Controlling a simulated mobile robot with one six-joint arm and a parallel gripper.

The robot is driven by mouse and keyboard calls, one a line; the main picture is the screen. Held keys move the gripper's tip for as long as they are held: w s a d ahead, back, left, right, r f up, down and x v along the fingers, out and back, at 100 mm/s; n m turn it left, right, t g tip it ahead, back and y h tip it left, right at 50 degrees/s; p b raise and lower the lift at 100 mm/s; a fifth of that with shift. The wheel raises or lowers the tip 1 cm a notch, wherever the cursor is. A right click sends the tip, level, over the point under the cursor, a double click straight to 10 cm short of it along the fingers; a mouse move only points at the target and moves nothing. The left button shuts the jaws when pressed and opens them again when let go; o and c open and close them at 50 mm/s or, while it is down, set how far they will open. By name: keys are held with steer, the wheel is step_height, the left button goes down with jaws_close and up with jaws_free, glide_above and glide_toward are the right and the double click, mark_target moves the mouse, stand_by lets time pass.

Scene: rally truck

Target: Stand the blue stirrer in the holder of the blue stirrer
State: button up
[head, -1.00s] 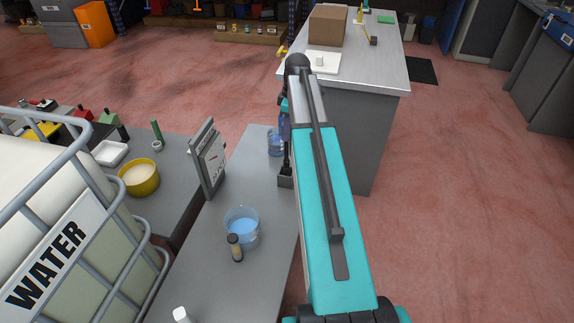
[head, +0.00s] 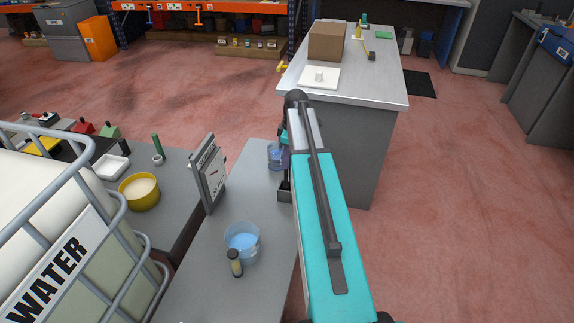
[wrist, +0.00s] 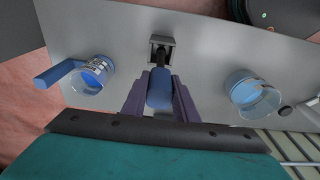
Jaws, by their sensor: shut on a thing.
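My gripper (wrist: 160,98) is shut on the blue stirrer (wrist: 158,88), with its purple fingers on either side of the blue handle. The stirrer's dark lower part points toward a small grey square holder (wrist: 163,41) with a dark opening. In the wrist view the stirrer's end overlaps this opening; I cannot tell how deep it sits. In the head view the holder (head: 284,195) stands at the right edge of the narrow grey table, just left of my arm. My arm hides most of the gripper and stirrer there.
A clear beaker of blue liquid (head: 242,243) and a small dark vial (head: 235,263) stand nearer. A jug of blue liquid (wrist: 93,74) stands beyond the holder. An upright panel (head: 208,172) stands at the table's left edge. A white water tank (head: 50,240) is at left.

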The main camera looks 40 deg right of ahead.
steer(key=shift+f+p, duration=0.3)
steer(key=shift+f, duration=1.5)
steer(key=o, duration=1.1)
steer(key=shift+c, duration=0.2)
steer(key=shift+r, duration=0.25)
step_height(320, 180, up, 12)
steer(key=s+d+b, duration=0.1)
steer(key=b, duration=0.1)
steer(key=shift+f, duration=0.15)
steer(key=shift+s, duration=0.1)
